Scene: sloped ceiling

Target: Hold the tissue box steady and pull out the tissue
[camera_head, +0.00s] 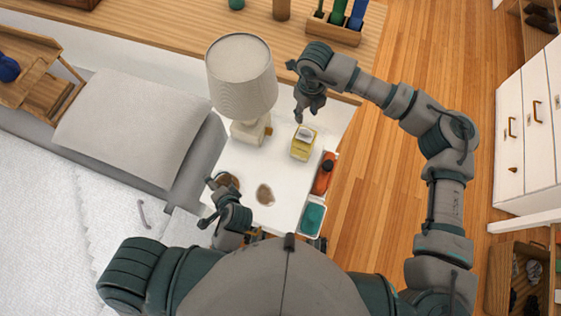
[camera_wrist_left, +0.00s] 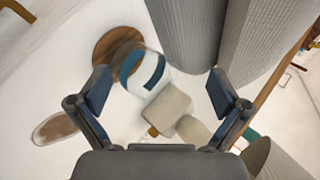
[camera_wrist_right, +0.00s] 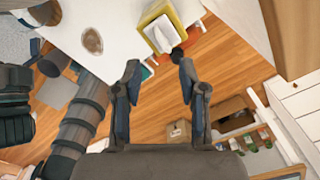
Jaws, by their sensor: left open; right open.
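The yellow tissue box (camera_head: 302,150) stands on the white bedside table, right of the lamp in the head view. A white tissue (camera_wrist_right: 160,35) shows at its top opening. The box (camera_wrist_right: 183,14) is at the top of the right wrist view, beyond the fingertips. My right gripper (camera_head: 308,108) is open and empty, above and close to the box in the head view; its fingers (camera_wrist_right: 158,82) are apart and touch nothing. My left gripper (camera_head: 211,203) is over the table's left front edge, open and empty; its spread fingers show in the left wrist view (camera_wrist_left: 160,88).
A lamp (camera_head: 241,80) stands left of the box. A brown oval item (camera_head: 265,194) lies on the table (camera_head: 280,222). An orange item (camera_head: 325,174) and a teal container (camera_head: 312,218) are along its right edge. A bed (camera_head: 90,195) is at left; wood floor is open at right.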

